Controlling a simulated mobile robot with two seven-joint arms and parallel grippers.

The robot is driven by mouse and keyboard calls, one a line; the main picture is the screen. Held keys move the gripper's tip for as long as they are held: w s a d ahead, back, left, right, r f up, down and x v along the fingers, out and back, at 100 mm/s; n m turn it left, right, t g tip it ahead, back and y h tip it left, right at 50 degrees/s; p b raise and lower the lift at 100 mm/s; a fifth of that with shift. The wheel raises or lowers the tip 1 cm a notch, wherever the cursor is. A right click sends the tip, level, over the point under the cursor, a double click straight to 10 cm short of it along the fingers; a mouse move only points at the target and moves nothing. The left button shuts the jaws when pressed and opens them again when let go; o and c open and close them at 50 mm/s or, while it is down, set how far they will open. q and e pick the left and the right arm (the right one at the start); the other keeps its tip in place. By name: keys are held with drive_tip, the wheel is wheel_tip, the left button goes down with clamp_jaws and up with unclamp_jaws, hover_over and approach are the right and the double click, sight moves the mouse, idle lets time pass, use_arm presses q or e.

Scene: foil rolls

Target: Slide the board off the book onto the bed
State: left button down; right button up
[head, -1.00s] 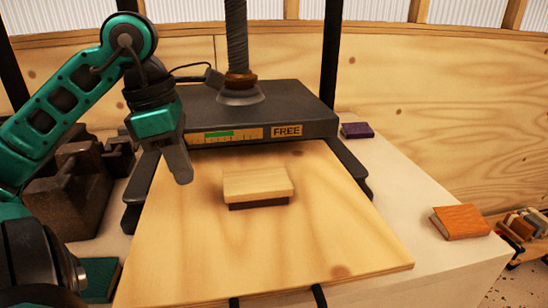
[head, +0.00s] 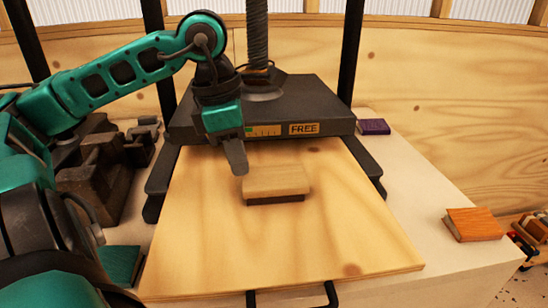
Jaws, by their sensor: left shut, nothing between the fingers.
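A light wooden board (head: 276,179) lies flat on top of a dark book (head: 275,198), of which only the front edge shows. Both rest near the middle of the wide plywood bed (head: 300,240) of a press. My left gripper (head: 239,172) is shut and empty, pointing down just beyond the board's back left corner. I cannot tell whether its fingertips touch the board. My right gripper is not in view.
The press's dark upper plate (head: 340,122), marked FREE, hangs behind the board, near my left gripper. An orange book (head: 473,224) and a purple book (head: 375,126) lie to the right. A teal book (head: 118,265) and dark blocks (head: 95,175) are at left. The bed's front is clear.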

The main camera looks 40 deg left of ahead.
sight(274, 177)
use_arm(q)
drive_tip(key=shift+w+d, duration=0.6)
drive_tip(key=shift+w, duration=0.2)
drive_tip(key=w+d, duration=0.2)
drive_tip(key=w, duration=0.1)
drive_tip(key=shift+w+d+f+p, duration=0.1)
drive_tip(key=shift+d+f+p, duration=0.05)
drive_tip(key=shift+d+p, duration=0.15)
drive_tip(key=shift+f, duration=0.45)
drive_tip(key=shift+f+b, duration=0.25)
drive_tip(key=shift+b, duration=0.25)
drive_tip(key=shift+s+f, duration=0.1)
drive_tip(key=shift+s, duration=0.15)
drive_tip(key=shift+a, duration=0.1)
